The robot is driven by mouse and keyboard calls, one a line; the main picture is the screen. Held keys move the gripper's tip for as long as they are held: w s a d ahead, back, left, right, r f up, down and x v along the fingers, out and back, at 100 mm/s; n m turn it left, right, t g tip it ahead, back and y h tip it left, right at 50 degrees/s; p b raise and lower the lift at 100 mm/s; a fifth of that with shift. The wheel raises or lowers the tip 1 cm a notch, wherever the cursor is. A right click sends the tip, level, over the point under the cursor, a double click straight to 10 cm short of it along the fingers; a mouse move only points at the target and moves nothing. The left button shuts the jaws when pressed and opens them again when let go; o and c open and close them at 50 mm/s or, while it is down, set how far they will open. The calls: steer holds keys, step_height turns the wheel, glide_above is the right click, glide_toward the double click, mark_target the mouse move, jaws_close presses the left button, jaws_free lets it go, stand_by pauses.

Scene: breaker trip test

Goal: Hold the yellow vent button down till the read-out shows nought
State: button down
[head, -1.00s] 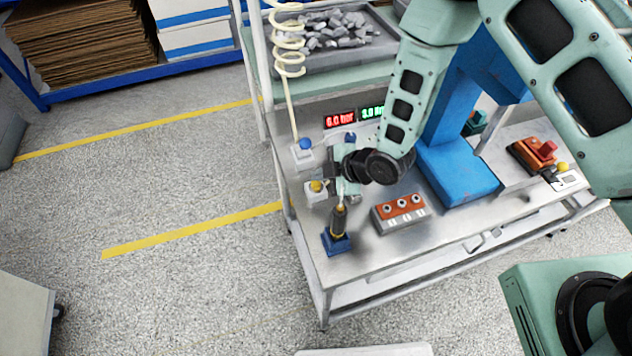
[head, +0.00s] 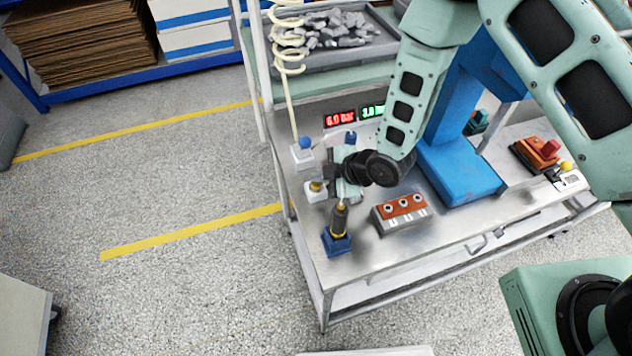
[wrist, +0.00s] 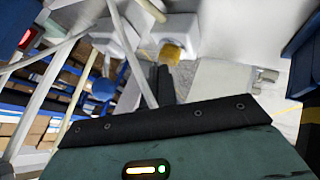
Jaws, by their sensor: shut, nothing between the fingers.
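A yellow button (head: 316,186) sits on a white box at the left of the steel bench; it also shows in the wrist view (wrist: 172,53), just beyond my fingertips. My gripper (head: 329,172) is shut and empty, close above and beside this button. I cannot tell whether it touches it. In the wrist view my dark fingers (wrist: 165,73) point towards the button. A red read-out (head: 340,117) shows 6.0 bar. A green read-out (head: 372,111) beside it shows about 3.0, partly hidden by my arm. Another yellow button (head: 566,168) stands at the far right of the bench.
A blue button (head: 305,143) on a white box stands behind the near yellow one. An orange-topped block (head: 403,206) and a blue press (head: 458,175) are to the right.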

mark_target(320, 184)
steer(key=shift+f+b, duration=0.35)
steer(key=shift+f, duration=0.05)
stand_by(1.8)
steer(key=shift+r, duration=0.1)
stand_by(0.4)
steer(key=shift+r+p, duration=0.45)
steer(key=shift+r, duration=0.4)
steer(key=shift+r, duration=0.1)
steer(key=shift+r+p, duration=1.4)
steer(key=shift+r, duration=1.05)
